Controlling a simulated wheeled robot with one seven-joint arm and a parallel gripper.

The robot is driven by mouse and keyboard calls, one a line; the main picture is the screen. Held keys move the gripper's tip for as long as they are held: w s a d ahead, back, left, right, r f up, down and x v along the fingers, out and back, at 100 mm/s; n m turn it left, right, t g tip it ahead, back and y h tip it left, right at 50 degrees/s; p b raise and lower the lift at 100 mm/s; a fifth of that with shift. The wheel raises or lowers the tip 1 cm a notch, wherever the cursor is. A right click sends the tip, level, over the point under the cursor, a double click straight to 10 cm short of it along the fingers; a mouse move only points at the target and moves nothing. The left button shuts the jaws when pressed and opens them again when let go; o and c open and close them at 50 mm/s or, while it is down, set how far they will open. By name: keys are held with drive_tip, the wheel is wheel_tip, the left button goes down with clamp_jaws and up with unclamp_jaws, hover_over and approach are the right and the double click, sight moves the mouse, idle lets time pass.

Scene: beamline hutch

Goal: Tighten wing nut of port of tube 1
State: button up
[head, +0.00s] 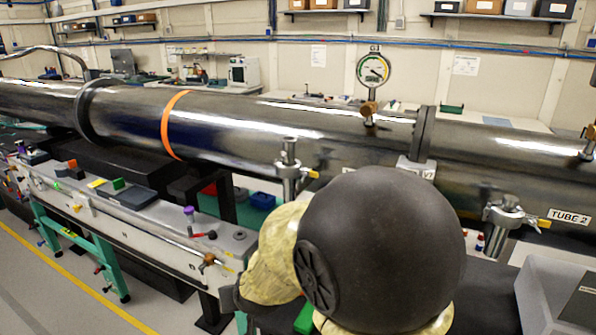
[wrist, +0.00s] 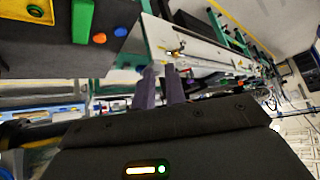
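Tube 1 appears to be the long steel tube (head: 240,122) with an orange band, left of the upright flange in the head view; its label is mostly hidden. A port with a clamp (head: 289,170) stands on its near side. A small brass piece (head: 313,174), likely the wing nut, sticks out to the clamp's right; whether it is tight cannot be told. My dark, round arm joint covers the area just below. In the wrist view, my gripper (wrist: 160,70) shows two dark purple fingers with a narrow empty gap. It points toward the white bench rail, with no port visible there.
The tube labelled TUBE 2 (head: 535,178) continues right, with a similar clamped port (head: 506,214). A pressure gauge (head: 373,70) rises from the tube. A long white rail (head: 120,210) carrying small tools runs at lower left. Open floor (head: 50,290) lies beyond the yellow line.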

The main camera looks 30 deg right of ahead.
sight(303, 176)
drive_tip(key=w+d+r+m+t+h+p, duration=0.25)
drive_tip(key=w+r+m+t+h, duration=0.2)
drive_tip(key=w+r, duration=0.45)
drive_tip(key=s+d+r+m+g+h, duration=0.1)
drive_tip(key=s+d+r+m+h, duration=0.3)
drive_tip(key=r+h, duration=0.5)
drive_tip(key=shift+s+r+h, duration=0.15)
drive_tip(key=shift+h, duration=0.2)
drive_tip(key=shift+d+g, duration=0.15)
drive_tip(key=shift+g, duration=0.1)
drive_tip(key=p+x, duration=0.3)
drive_tip(key=x, duration=1.4)
drive_tip(key=shift+d, duration=0.1)
clamp_jaws()
